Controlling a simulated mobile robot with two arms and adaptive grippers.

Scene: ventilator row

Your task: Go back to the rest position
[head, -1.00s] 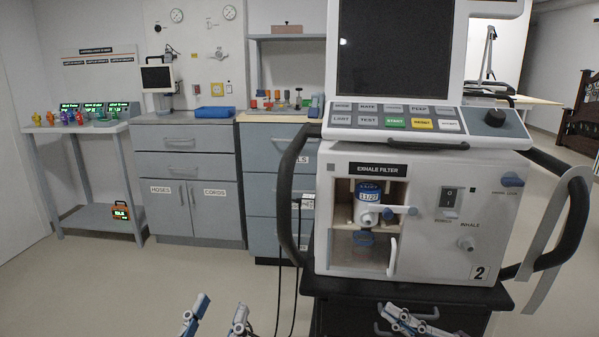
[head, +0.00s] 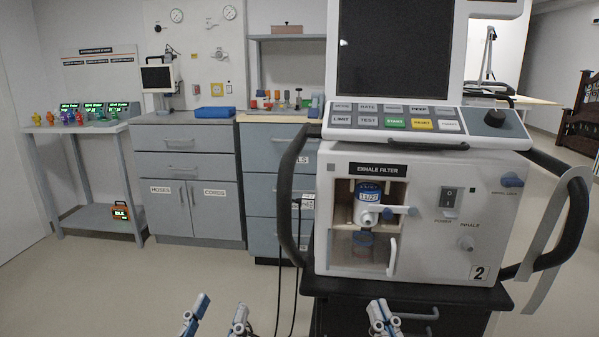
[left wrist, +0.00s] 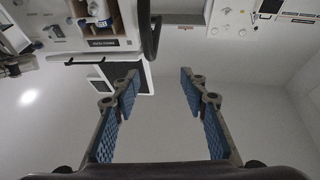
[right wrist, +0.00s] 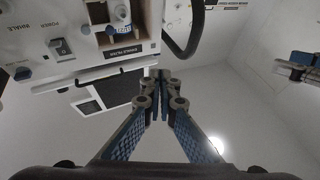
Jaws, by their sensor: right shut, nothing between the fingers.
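My left gripper (head: 215,318) is at the bottom of the head view, left of the ventilator, with its two fingers apart. In the left wrist view its fingers (left wrist: 160,95) stand wide open with nothing between them. My right gripper (head: 380,315) is at the bottom of the head view, in front of the black cart under the ventilator. In the right wrist view its fingertips (right wrist: 162,90) meet with nothing between them. Both grippers are clear of the ventilator.
The ventilator (head: 440,240) stands close ahead on a black cart (head: 480,291), with an exhale filter (head: 369,206) in its open bay. Black handles (head: 290,175) and hanging cables bound its left side. Grey cabinets (head: 190,190) and a side table (head: 95,216) stand behind. Floor at left is clear.

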